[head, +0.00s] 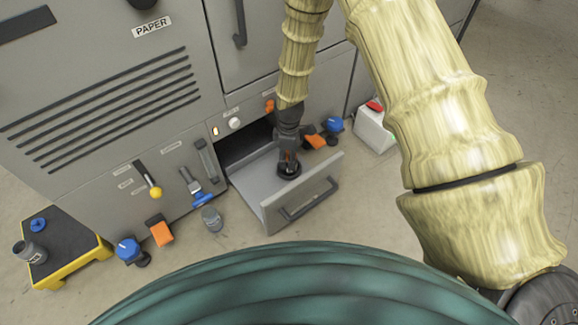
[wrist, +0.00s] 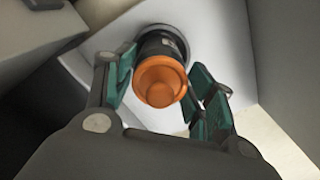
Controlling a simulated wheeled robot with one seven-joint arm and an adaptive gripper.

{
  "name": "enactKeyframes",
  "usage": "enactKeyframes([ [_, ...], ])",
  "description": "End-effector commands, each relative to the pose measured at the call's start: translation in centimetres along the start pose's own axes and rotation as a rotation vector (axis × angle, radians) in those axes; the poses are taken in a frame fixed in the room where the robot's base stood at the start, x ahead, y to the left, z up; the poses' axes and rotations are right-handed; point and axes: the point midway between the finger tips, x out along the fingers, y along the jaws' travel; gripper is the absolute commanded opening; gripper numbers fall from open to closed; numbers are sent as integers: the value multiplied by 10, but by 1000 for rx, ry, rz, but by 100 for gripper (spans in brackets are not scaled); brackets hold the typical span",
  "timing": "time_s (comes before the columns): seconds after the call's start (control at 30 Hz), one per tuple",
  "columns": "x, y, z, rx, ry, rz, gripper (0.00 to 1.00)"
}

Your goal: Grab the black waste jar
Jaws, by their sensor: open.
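A black jar with an orange cap (wrist: 160,78) stands in the open grey drawer (head: 251,178) of the machine. In the head view the jar is mostly hidden by my gripper, with a dark round part (head: 289,170) showing at its lower end. My gripper (head: 288,155) reaches down into the drawer. In the wrist view its green-padded fingers (wrist: 164,92) are open, one on each side of the jar. The left pad is very close to the jar; I cannot tell whether it touches.
The drawer front has a dark handle (head: 309,200). A grey jar (head: 212,219), an orange item (head: 160,232) and a blue-topped item (head: 131,252) are on the floor. A yellow-edged step (head: 72,262) stands at left. A white box with a red top (head: 374,128) is at right.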

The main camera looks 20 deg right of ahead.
Motion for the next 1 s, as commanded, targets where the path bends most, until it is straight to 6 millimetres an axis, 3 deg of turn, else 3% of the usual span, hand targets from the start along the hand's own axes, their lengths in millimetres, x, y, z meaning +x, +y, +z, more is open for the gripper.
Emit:
enactKeyframes([
  [0.03,12,0,0,0,-1,0,55],
  [0.13,22,0,0,1,0,0,55],
  [0.43,25,0,0,1,0,0,55],
  [0.63,25,0,0,1,0,0,18],
  [1.0,20,1,0,0,0,1,16],
])
